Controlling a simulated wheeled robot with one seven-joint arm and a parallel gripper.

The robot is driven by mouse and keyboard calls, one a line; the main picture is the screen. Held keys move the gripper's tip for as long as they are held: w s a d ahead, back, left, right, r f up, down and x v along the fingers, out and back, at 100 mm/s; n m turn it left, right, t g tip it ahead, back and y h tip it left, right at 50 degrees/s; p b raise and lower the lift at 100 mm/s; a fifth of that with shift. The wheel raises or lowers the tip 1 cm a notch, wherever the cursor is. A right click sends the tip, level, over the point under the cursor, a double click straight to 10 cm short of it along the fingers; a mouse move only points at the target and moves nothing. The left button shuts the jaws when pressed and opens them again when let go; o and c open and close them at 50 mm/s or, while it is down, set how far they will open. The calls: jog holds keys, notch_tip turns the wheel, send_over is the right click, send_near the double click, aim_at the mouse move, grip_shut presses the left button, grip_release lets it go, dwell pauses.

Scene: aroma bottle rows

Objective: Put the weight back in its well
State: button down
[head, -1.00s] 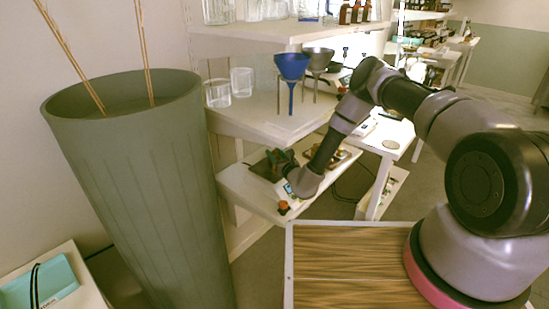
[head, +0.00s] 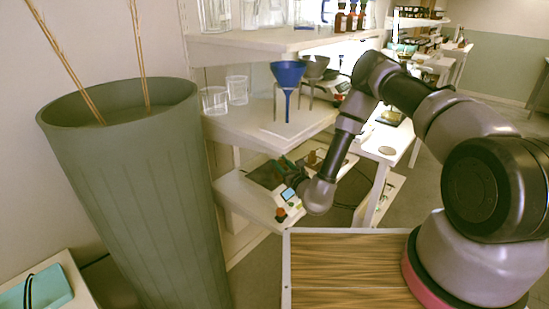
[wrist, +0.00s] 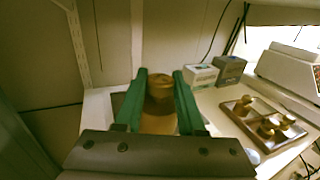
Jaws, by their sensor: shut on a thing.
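My gripper (wrist: 160,100) has green fingers and is shut on a brass weight (wrist: 160,87), whose knobbed top shows between the fingertips in the wrist view. A wooden block (wrist: 243,115) with several brass pieces in it lies on the shelf to the right of my gripper. It also shows in the head view (head: 312,161), partly behind my arm. In the head view my gripper (head: 281,172) is over the low shelf, and the weight in it is too small to make out. I cannot tell which well is empty.
In the wrist view two small boxes (wrist: 229,70) stand beyond the fingers and a white scale (wrist: 290,68) stands at the right. In the head view a blue funnel (head: 288,75) stands on the shelf above. A large green planter (head: 130,190) stands left.

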jog(key=v, duration=0.9)
jog(key=w+d+r+m+t+h, duration=0.1)
jog(key=d+r+m+h, duration=0.2)
jog(key=d, duration=0.9)
jog(key=w+d+r+m+t+h, duration=0.1)
jog(key=d+r+m+h, duration=0.2)
jog(key=d, duration=1)
notch_tip(320, 180, up, 5)
jog(key=h, duration=0.3)
